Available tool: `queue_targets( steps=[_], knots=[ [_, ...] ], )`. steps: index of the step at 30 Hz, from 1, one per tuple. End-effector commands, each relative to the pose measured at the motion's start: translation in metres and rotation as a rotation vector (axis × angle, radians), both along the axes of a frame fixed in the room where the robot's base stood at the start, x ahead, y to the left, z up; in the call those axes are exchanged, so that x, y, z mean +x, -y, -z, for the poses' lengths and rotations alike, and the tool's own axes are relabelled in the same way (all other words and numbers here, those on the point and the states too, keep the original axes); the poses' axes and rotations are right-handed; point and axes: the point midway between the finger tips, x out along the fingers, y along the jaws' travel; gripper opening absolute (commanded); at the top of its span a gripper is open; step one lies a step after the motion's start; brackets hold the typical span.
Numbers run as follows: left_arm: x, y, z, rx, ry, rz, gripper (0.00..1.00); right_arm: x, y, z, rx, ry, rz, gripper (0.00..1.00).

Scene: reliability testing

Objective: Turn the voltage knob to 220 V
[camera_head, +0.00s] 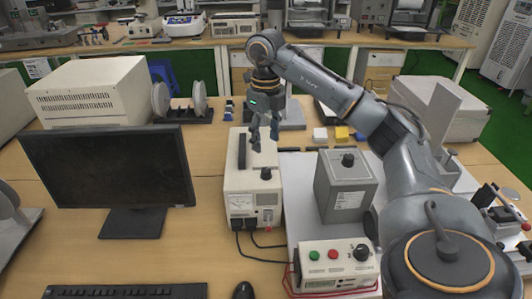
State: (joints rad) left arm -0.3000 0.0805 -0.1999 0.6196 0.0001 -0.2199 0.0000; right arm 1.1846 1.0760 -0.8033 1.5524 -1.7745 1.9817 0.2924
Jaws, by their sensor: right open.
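A cream power unit (236,182) stands on the table at the middle, with a dark handle on top and a meter (241,204) on its front. A black knob (265,174) sits at its top front edge. A grey box (345,192) to the right has a black knob (348,160) on top. A small control box (318,258) in front has a green button, a red button and a black dial (361,252). Voltage markings are too small to read. My right gripper (264,146) is open and empty, pointing down above the cream unit. My left gripper is not in view.
A monitor (108,170) stands left of the cream unit, with a keyboard (125,291) and mouse (243,290) in front. Dark cables run from the unit toward the control box. Yellow and white blocks (341,133) lie behind the grey box.

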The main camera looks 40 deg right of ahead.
Motion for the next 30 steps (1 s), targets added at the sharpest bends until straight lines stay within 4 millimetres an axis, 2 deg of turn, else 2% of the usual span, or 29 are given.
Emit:
queue_targets(
  steps=[3,8,30],
  knots=[
    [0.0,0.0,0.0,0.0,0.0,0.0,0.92,0.0,0.001,-0.013,-0.002,0.0,0.002,0.52],
    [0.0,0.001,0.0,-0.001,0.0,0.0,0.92,0.0,0.001,-0.021,-0.001,-0.002,0.001,0.52],
    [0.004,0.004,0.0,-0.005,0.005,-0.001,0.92,-0.001,0.001,-0.021,-0.001,-0.003,0.001,0.52]
  ],
)
